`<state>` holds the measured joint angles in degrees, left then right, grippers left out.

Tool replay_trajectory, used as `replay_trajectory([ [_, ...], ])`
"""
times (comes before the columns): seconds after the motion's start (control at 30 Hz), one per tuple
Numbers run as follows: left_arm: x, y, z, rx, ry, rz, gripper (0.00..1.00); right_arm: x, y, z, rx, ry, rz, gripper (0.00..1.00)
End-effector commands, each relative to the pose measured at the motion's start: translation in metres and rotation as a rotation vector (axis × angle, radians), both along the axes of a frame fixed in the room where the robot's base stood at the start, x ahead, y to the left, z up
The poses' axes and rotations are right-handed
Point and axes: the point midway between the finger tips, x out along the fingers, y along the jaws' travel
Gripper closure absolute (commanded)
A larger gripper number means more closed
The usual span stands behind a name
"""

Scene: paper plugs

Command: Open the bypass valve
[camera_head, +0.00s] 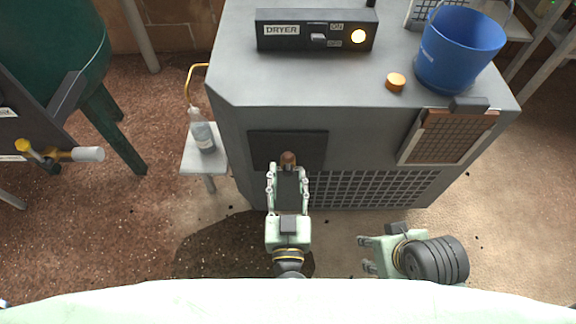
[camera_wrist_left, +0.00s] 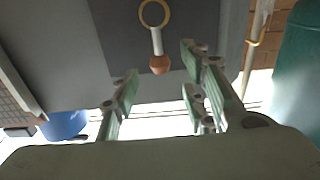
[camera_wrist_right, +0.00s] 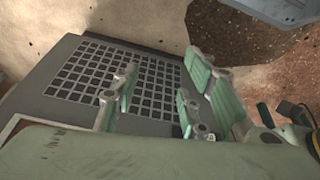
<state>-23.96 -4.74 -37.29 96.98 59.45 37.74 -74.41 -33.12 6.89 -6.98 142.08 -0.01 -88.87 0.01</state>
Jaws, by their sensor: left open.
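A small lever with a brown knob (camera_head: 288,157) is on the dark panel (camera_head: 259,150) on the front of the grey dryer cabinet. The left wrist view shows its pale stem, brown-orange knob (camera_wrist_left: 160,64) and a yellow ring (camera_wrist_left: 154,3) at its far end. My left gripper (camera_head: 287,172) is open, with its fingers either side of and just short of the knob; I cannot see contact. My right gripper (camera_head: 367,254) is open and empty, low in front of the cabinet's grille. No label reading bypass is legible.
A bottle (camera_head: 203,136) stands on a small stand left. A green tank (camera_head: 60,45) has yellow-handled pipework (camera_head: 40,151).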

Motion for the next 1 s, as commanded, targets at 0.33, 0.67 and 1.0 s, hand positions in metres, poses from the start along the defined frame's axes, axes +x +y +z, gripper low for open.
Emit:
replay_trajectory([
  [0.33,0.007,0.0,0.0,-0.001,0.0,0.0,0.59,0.002,0.001,-0.001,0.001,-0.009,0.001,0.6],
  [0.67,0.015,0.0,0.001,0.001,0.0,0.0,0.59,0.0,0.0,0.003,0.0,0.002,0.001,0.6],
  [1.0,0.032,0.0,0.001,0.0,0.0,0.0,0.59,-0.008,-0.002,0.007,-0.006,0.035,-0.001,0.6],
])
